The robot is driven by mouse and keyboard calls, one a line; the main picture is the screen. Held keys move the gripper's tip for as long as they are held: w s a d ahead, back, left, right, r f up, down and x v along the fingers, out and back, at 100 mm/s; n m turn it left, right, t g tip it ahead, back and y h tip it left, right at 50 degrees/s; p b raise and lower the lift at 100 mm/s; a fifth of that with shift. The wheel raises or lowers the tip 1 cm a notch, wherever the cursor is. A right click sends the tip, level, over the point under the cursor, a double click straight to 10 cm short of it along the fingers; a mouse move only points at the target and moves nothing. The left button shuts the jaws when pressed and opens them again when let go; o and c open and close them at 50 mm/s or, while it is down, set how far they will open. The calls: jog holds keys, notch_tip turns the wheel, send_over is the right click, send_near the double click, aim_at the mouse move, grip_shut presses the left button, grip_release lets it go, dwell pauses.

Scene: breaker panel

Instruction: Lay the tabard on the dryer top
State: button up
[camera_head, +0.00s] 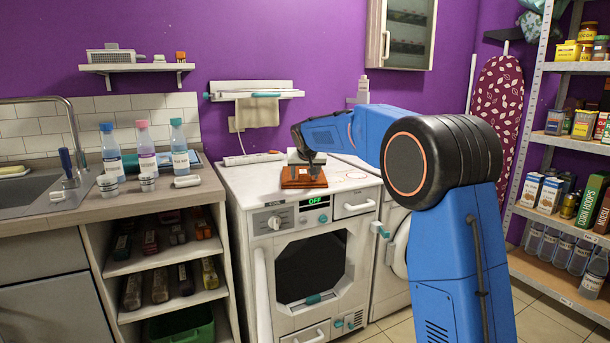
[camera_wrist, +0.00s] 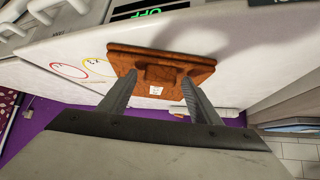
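The tabard, which I take to be the folded orange-brown piece (camera_head: 303,178), is over the white dryer top (camera_head: 240,182), behind the green display. In the wrist view the tabard (camera_wrist: 190,66) is a flat slab with a raised block and a small white label. My gripper (camera_head: 309,164) is right above it, pointing down. In the wrist view my gripper's two fingers (camera_wrist: 160,76) stand apart, one on each side of the raised block. I cannot tell whether they press on it. The tabard seems to rest on the top or lie very close to it; its underside is hidden.
Red and yellow circles (camera_wrist: 80,68) are marked on the dryer top beside the tabard. A power strip (camera_head: 254,158) lies behind it at the wall. A cloth (camera_head: 257,112) hangs from the rail above. Several bottles (camera_head: 180,150) stand on the left counter; shelves (camera_head: 570,66) stand right.

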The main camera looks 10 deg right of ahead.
jog(key=v, duration=1.2)
jog(key=s+d+g, duration=0.1)
jog(key=s+d, duration=0.3)
jog(key=s, duration=0.8)
jog(key=s+d+f+g, duration=0.1)
jog(key=s+f, duration=0.6)
jog(key=s, duration=0.7)
jog(key=s+d+f+n+g, duration=0.1)
jog(key=s+d+f, duration=0.1)
jog(key=s+f, duration=0.6)
jog(key=s+d+f+g+y, duration=0.1)
jog(key=s+f, duration=0.7)
jog(key=s, duration=1.4)
jog(key=shift+s+d+f, duration=0.2)
jog(key=shift+s+d, duration=0.05)
jog(key=shift+d, duration=0.3)
